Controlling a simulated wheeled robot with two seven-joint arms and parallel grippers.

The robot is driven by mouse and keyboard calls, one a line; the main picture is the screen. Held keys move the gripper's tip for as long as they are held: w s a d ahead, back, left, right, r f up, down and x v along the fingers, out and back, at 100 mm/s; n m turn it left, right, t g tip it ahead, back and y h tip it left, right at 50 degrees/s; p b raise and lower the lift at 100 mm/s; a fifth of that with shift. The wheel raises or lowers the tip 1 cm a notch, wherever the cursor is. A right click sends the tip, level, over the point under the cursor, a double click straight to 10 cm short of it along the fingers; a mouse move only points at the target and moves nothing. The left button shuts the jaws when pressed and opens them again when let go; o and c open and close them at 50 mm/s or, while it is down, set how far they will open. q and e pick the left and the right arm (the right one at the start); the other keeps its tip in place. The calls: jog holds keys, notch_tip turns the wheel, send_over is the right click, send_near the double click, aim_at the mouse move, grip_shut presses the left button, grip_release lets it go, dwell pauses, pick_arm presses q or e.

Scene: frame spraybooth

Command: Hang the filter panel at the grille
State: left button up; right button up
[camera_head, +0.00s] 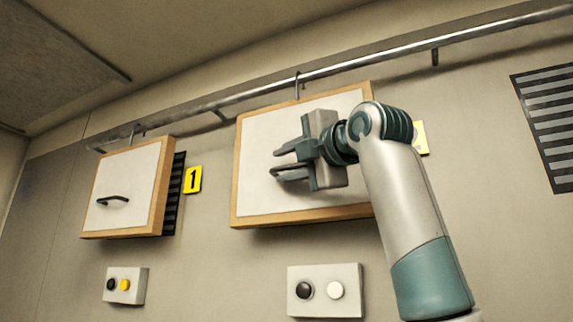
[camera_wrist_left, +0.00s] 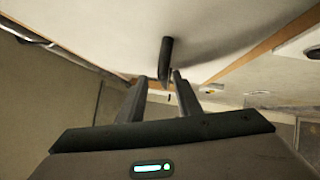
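A filter panel (camera_head: 265,190) with a white face and a wooden frame hangs from a hook on the rail, in the middle of the head view. My left gripper (camera_head: 277,164) is in front of its face, with its two fingers apart. In the left wrist view, the panel's dark handle (camera_wrist_left: 167,58) shows at the gap between the fingertips (camera_wrist_left: 158,82), with space beside it. I cannot tell how deep it sits between them. In the head view the gripper largely hides this handle. A dark slatted grille (camera_head: 552,125) shows uncovered on the wall at the far right. My right gripper is not in view.
A second framed panel (camera_head: 128,170) hangs at left, partly covering a grille (camera_head: 175,185) beside a yellow "1" sign (camera_head: 193,179). The rail (camera_head: 390,55) runs above. Button boxes (camera_head: 325,275) and (camera_head: 125,284) are on the wall below. A yellow sign (camera_head: 421,137) is partly hidden by my arm.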

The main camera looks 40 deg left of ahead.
pick_arm(q)
jog(key=shift+d+f, duration=0.1)
jog(key=b+v, duration=0.7)
jog(key=v, duration=1)
jog(key=shift+d, duration=0.15)
dwell(0.5)
